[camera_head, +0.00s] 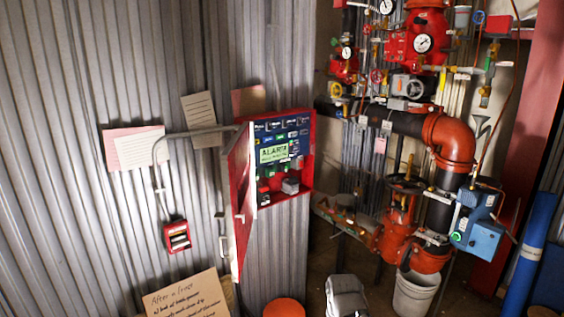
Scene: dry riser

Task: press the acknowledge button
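A red alarm cabinet (308,185) hangs on the corrugated metal wall, with its door (241,205) swung open to the left. Inside is a dark blue panel (284,136) with rows of small modules and labels. A lit green display (273,154) reads "ALARM". Small red, green and grey parts sit below and beside the display. The acknowledge button cannot be told apart from them at this size. The open door's edge hides part of the panel's left side. My gripper is not seen in this view.
A red wall box (177,236) with conduit is left of the cabinet. Red valves and pipes (449,142) crowd the right. Below stand a cardboard sign (187,298), an orange lid (284,308), a grey object (345,297) I cannot identify, and a white bucket (414,293).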

